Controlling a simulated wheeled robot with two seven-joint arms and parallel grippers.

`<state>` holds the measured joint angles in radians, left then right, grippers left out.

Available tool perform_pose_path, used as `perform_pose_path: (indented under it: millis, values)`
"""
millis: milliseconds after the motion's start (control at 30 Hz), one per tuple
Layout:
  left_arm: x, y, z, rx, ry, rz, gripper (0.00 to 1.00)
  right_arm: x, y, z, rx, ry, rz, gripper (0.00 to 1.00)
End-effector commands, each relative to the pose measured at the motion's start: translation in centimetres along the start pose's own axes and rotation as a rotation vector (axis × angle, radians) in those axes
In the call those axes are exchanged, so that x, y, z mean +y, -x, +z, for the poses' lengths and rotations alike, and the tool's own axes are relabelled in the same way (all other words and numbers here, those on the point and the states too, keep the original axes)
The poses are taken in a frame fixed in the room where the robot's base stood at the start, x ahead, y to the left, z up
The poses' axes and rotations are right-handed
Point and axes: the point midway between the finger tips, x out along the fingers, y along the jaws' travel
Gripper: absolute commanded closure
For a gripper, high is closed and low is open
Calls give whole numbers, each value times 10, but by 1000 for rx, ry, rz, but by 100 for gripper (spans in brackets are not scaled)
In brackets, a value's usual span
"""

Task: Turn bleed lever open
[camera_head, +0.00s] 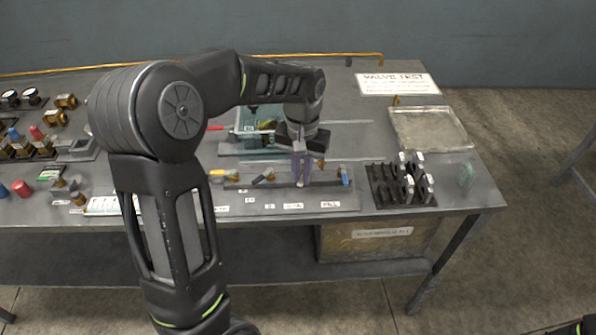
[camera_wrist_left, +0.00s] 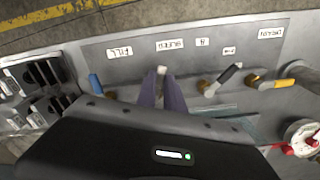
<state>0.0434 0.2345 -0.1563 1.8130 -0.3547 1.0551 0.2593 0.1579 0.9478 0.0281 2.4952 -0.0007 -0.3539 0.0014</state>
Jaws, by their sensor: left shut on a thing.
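The valve panel (camera_head: 240,200) lies along the front of the table, with small levers and white labels. My left gripper (camera_head: 301,180) points down at it, between the black and blue levers. In the left wrist view its two purple fingers (camera_wrist_left: 162,84) are shut on the bleed lever, of which a pale tip (camera_wrist_left: 162,70) shows at the label reading BLEED (camera_wrist_left: 169,45). The fingers hide the rest of the lever, so I cannot tell its angle. My right gripper is out of view.
The blue lever (camera_head: 345,177) stands close to the right of my gripper. The black lever (camera_head: 263,177) and yellow lever (camera_head: 217,173) are to its left. A black rack (camera_head: 378,190) and a shallow tray (camera_head: 455,147) are farther right.

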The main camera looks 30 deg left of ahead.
Motion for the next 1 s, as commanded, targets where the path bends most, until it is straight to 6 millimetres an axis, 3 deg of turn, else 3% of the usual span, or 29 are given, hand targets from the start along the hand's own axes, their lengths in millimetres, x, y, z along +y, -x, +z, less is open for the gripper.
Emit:
perform_pose_path:
  millis: [500,1000]
  values:
    - [13,0,-3,2,342,1,100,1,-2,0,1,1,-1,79]
    - [14,1,-4,3,384,1,100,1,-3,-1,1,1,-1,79]
